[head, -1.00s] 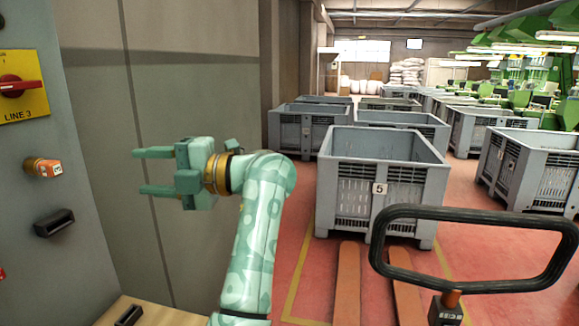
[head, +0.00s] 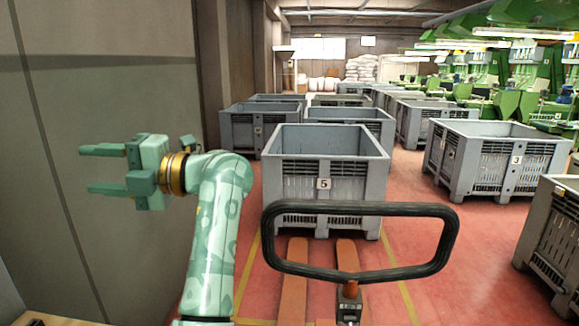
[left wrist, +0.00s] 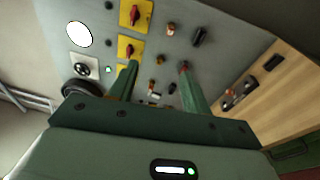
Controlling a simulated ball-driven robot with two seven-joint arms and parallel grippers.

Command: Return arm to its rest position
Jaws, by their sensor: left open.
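My left gripper (head: 104,169) is open and empty in the head view, its two green fingers pointing left with a gap between them. My left arm is raised and bent, coming up from the bottom of the picture. In the left wrist view the two fingers (left wrist: 158,78) stand apart with nothing between them. They point towards a grey control panel (left wrist: 95,20). My right gripper is not in view.
The panel carries red switches (left wrist: 130,48) on yellow plates. A pallet truck handle (head: 360,204) stands in front of a grey crate (head: 283,180) marked 5. Several more crates, one marked 3 (head: 500,170), stand behind and right. Red floor (head: 450,240) lies open between them.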

